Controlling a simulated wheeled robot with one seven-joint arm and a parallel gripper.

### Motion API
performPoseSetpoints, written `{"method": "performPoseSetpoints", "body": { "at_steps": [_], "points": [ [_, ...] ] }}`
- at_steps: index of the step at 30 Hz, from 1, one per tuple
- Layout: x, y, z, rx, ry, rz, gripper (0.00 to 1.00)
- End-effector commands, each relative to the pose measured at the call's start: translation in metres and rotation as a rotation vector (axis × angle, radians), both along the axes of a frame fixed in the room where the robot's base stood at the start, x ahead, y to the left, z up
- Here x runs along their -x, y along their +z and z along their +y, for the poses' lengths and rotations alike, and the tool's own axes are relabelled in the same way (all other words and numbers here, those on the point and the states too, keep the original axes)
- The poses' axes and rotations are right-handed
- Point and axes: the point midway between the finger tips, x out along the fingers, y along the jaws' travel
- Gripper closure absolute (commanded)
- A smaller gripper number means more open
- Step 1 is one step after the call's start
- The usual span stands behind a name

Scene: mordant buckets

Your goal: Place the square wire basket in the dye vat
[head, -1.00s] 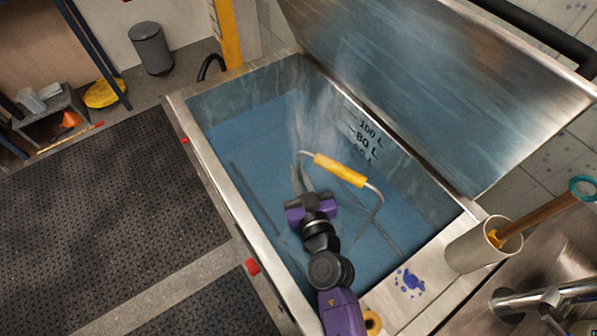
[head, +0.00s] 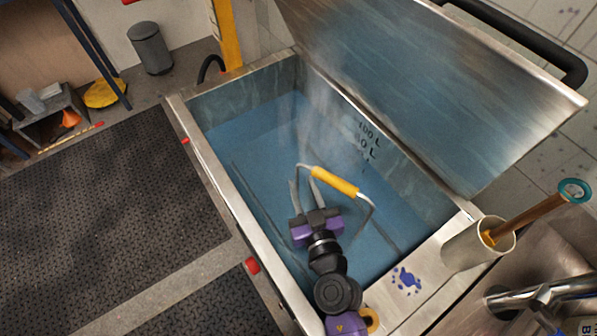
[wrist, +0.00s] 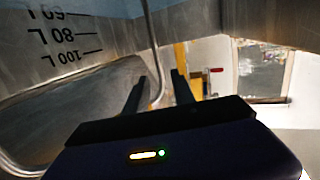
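The dye vat (head: 180,118) stands open with its lid raised, holding blue liquid. The square wire basket (head: 335,181) is inside the vat. Its yellow-gripped bail handle rises above the liquid, and its dark rim lines show faintly at or under the surface. How deep its bottom sits is hidden. My gripper (head: 303,184) is inside the vat beside the left end of the handle grip. In the wrist view its two fingers (wrist: 160,82) are apart, and the handle wire shows between them, not visibly pinched.
The raised lid (head: 450,90) leans over the vat's right side. A beige holder (head: 470,247) with a wooden-handled tool and a metal tap (head: 540,297) are at the lower right. Volume marks (wrist: 65,35) line the vat wall. Dark floor mats (head: 90,220) lie to the left.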

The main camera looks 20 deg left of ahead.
Motion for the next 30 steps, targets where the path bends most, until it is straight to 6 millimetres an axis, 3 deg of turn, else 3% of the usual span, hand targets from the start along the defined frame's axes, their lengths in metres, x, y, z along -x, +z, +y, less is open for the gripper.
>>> {"method": "performPoseSetpoints", "body": {
  "at_steps": [6,12,30],
  "points": [
    [0.033,0.004,-0.029,-0.001,-0.002,0.002,0.69],
    [0.050,0.006,-0.043,-0.001,0.001,0.001,0.69],
    [0.054,0.008,-0.047,0.001,0.001,-0.001,0.69]
  ]
}}
